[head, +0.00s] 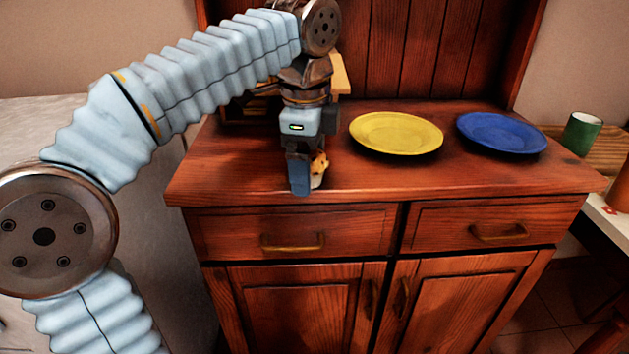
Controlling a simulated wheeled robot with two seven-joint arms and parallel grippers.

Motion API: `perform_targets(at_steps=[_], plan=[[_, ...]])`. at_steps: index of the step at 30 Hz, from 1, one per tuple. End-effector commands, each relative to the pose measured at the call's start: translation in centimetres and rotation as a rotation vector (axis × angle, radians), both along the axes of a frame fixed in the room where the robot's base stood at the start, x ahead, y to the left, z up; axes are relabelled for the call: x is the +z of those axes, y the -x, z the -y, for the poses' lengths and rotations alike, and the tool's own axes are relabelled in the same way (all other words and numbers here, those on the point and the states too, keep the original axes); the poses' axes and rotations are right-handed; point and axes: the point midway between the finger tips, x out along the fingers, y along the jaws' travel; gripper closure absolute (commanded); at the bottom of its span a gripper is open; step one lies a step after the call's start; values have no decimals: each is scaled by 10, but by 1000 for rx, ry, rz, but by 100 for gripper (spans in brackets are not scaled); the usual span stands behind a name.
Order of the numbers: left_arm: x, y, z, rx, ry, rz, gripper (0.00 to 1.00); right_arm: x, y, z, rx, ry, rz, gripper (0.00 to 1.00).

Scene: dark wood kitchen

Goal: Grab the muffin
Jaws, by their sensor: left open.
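The muffin (319,166) is a small golden-brown thing with a pale lower part. It sits near the front left of the dark wood cabinet top (240,167). My left gripper (302,179) points down at it from above and is open. One blue-grey finger stands in front of the muffin's left side and hides part of it. I cannot tell whether the fingers touch it. My right gripper is not in view.
A yellow plate (396,132) and a blue plate (501,133) lie to the right on the cabinet top. A wooden object (341,75) stands behind my gripper, mostly hidden. A green cup (581,132) stands at the far right. The front right of the top is clear.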

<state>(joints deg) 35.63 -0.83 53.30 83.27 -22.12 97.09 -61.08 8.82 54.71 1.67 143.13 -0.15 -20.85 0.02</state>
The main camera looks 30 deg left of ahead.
Motion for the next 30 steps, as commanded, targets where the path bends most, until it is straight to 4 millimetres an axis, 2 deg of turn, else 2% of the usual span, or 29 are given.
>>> perform_targets(at_steps=[8,12,15,25,30], plan=[[-1,0,-1,-1,0,-1,10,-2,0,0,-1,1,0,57],[-1,0,-1,-1,0,-1,31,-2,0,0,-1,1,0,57],[-1,0,-1,-1,0,-1,44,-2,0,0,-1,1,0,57],[0,0,0,-1,0,-1,44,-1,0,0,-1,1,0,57],[14,0,0,-1,1,0,44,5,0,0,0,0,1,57]])
